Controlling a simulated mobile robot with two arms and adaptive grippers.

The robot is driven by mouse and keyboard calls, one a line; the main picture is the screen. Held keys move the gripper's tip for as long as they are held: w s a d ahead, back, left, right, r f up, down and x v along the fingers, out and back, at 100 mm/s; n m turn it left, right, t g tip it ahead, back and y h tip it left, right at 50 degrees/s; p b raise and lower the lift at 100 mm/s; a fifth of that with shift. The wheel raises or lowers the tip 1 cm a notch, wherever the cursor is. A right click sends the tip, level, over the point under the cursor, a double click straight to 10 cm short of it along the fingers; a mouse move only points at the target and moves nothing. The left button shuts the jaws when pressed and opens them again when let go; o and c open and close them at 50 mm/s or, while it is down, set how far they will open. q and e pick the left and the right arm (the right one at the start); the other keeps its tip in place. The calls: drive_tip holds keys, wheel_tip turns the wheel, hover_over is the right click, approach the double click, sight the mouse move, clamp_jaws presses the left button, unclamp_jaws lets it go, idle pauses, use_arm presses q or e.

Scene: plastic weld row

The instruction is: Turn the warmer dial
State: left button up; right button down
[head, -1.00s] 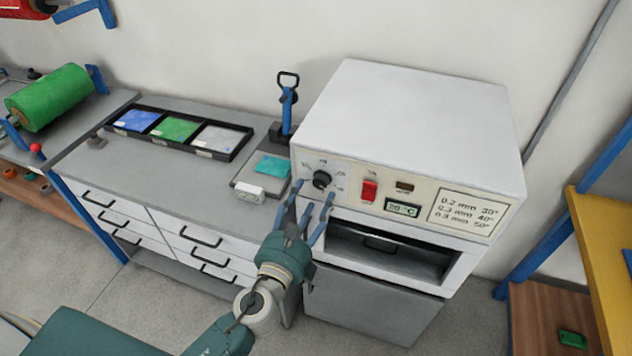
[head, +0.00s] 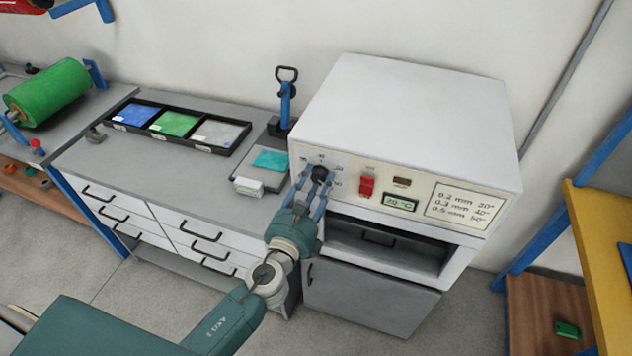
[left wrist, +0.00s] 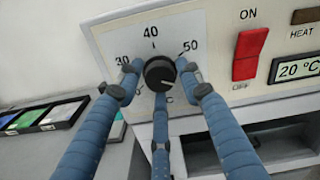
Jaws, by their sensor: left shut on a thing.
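The warmer (head: 410,110) is a white box with a control panel on its front. Its black round dial (head: 320,173) is at the panel's left end. In the left wrist view the dial (left wrist: 159,72) sits below the printed marks 30, 40 and 50. A pale mark on it points to the lower right. My left gripper (head: 317,182) is at the dial, its blue fingers shut on it from both sides, with a third finger below. The fingers partly hide the dial in the head view. My right gripper is not in view.
Right of the dial are a red ON/OFF switch (left wrist: 247,55) and a display (left wrist: 297,68) reading 20 °C. A settings label (head: 464,206) is farther right. An open slot (head: 385,243) lies below the panel. A black tray (head: 180,127) of coloured sheets is on the left bench.

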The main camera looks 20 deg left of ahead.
use_arm(q)
drive_tip(key=shift+d+f+n, duration=0.1)
drive_tip(key=shift+f+n, duration=0.1)
drive_tip(key=shift+n, duration=0.1)
drive_tip(key=n+b, duration=0.1)
drive_tip(key=n, duration=0.1)
drive_tip(key=shift+f+n, duration=0.1)
drive_tip(key=shift+n, duration=0.2)
drive_tip(key=n+b, duration=0.1)
drive_tip(key=n, duration=0.2)
drive_tip(key=shift+n, duration=0.3)
drive_tip(key=n+b, duration=0.1)
drive_tip(key=n, duration=0.3)
drive_tip(key=shift+n, duration=0.3)
drive_tip(key=n, duration=0.3)
drive_tip(key=shift+n, duration=0.3)
drive_tip(key=n, duration=0.2)
drive_tip(key=shift+n, duration=0.4)
drive_tip(key=n, duration=0.3)
drive_tip(key=shift+r+p, duration=0.2)
drive_tip(key=shift+p, duration=0.2)
drive_tip(key=shift+n, duration=1.4)
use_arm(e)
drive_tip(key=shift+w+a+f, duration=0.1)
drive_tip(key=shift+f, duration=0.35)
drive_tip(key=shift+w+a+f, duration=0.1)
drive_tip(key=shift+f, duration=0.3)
use_arm(q)
drive_tip(key=shift+p, duration=0.3)
